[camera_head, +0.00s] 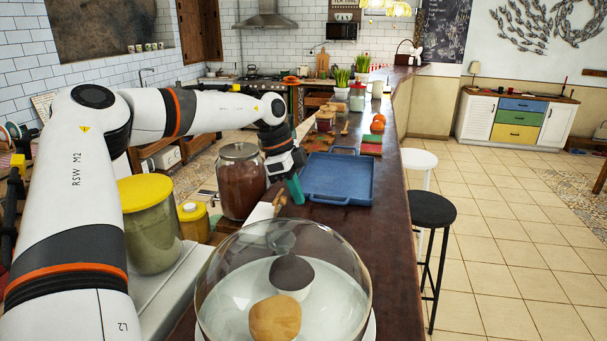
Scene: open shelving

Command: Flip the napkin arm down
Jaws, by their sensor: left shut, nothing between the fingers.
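My left gripper (295,188) reaches over the counter from the left and points down. Its teal fingertips are shut and hold nothing. They are beside the left edge of a blue tray (338,176). A small wooden piece (279,202) stands just below and left of the fingertips; it may be part of the napkin holder, but I cannot tell. I cannot make out the napkin arm or its position clearly. My right gripper is not in view.
A brown-filled jar (241,185) stands left of the gripper. A yellow-lidded jar (150,225) is nearer. Several small items line the counter (395,230) behind the tray. Stools (432,210) stand at right.

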